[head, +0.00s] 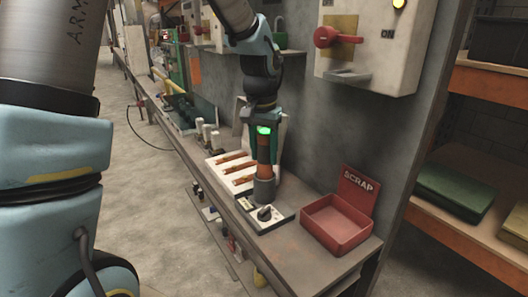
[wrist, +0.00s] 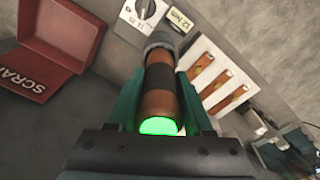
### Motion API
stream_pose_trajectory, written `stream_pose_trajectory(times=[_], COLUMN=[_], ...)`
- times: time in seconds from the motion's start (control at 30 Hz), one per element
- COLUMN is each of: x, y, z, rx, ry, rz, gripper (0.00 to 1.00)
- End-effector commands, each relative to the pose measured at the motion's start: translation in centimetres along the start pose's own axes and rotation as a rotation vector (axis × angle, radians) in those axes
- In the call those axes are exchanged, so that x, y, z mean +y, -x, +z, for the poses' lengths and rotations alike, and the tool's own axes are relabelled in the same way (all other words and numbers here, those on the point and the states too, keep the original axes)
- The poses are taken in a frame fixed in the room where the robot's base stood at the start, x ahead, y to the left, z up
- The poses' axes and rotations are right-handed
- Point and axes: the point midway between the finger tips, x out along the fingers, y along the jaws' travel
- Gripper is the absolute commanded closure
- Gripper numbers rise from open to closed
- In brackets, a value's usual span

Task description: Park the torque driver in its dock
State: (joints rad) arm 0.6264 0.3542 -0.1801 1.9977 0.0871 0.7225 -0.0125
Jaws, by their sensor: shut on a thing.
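The torque driver (head: 263,152) is upright, with an orange-brown body, a dark band and a glowing green cap. My gripper (head: 264,145) is shut on it from above, and in the wrist view the teal fingers (wrist: 162,100) flank its body. The grey round piece (head: 264,188) at the driver's lower end stands at the back of a pale plate (head: 271,218) with a black knob. The wrist view shows this plate with a "12 Nm" label (wrist: 180,19). I cannot tell how deep the driver sits, as its lower tip is hidden.
A red scrap bin (head: 336,226) stands to the right on the bench. A white tray with several orange-brown rods (head: 235,167) lies behind the plate to the left. A wall box with a red lever (head: 338,38) hangs above. Bare bench lies in front of the bin.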

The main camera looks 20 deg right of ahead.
Motion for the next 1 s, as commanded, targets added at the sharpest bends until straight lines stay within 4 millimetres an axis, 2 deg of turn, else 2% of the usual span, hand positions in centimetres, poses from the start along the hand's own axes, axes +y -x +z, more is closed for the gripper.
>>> stream_pose_trajectory(times=[0.9, 0.93, 1.0], x=[0.00, 0.00, 0.00], y=[-0.95, -0.95, -0.92], z=[0.03, 0.03, 0.03], rx=[0.001, 0.001, 0.001], ry=[0.000, 0.000, 0.000], rz=[0.000, 0.000, 0.000], gripper=[1.00, 0.48, 0.40])
